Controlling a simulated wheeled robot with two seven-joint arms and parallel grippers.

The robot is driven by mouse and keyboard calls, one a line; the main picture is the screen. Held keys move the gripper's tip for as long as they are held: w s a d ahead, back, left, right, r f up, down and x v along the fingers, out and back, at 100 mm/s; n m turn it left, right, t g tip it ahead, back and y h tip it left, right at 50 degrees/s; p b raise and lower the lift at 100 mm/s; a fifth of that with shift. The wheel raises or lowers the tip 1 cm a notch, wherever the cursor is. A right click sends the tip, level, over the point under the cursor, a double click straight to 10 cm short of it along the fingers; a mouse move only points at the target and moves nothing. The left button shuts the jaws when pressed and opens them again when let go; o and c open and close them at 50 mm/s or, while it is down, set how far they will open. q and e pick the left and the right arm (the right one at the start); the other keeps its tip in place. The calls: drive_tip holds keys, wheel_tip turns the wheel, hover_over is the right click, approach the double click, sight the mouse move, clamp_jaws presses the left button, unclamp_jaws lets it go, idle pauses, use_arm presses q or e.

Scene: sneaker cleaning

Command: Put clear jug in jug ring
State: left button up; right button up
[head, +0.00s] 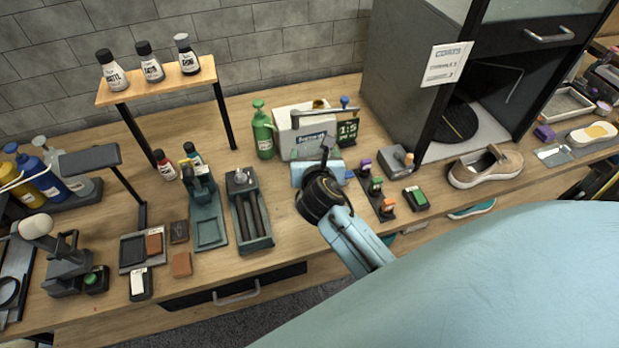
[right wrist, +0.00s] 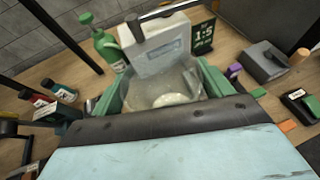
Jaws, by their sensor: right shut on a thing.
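My right gripper (head: 322,182) is in front of the white dispenser (head: 292,143) in the head view, its arm coming in from the lower right. In the right wrist view a clear, see-through jug (right wrist: 160,86) sits between the two green sides of the gripper, which is shut on it. A pale round shape shows through the jug. In the head view the gripper and wrist mostly hide the jug. The jug is close in front of the white dispenser (right wrist: 155,48). I cannot make out the jug ring clearly. My left gripper is not in view.
A green bottle (head: 263,130) stands left of the dispenser, and a 1:5 sign (head: 347,133) stands at its right. A rack of small coloured items (head: 377,190) lies to the right. A long grey tray (head: 251,212) lies to the left. A dark cabinet (head: 405,75) stands behind right.

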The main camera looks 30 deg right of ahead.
drive_tip(key=f, duration=0.3)
drive_tip(key=shift+s+f+b, duration=0.15)
drive_tip(key=shift+s+b, duration=0.05)
drive_tip(key=shift+b, duration=0.2)
drive_tip(key=shift+w+f+b, duration=0.1)
drive_tip(key=shift+f+b, duration=0.6)
drive_tip(key=shift+f, duration=1.45)
drive_tip(key=shift+f, duration=0.15)
drive_tip(key=o, duration=1.3)
drive_tip(key=shift+c, duration=0.2)
drive_tip(key=shift+s+a+r, duration=0.15)
drive_tip(key=shift+s+r, duration=0.1)
drive_tip(key=v, duration=1.1)
drive_tip(key=shift+s+p, duration=0.2)
drive_tip(key=shift+p, duration=0.25)
drive_tip(key=shift+a, duration=0.1)
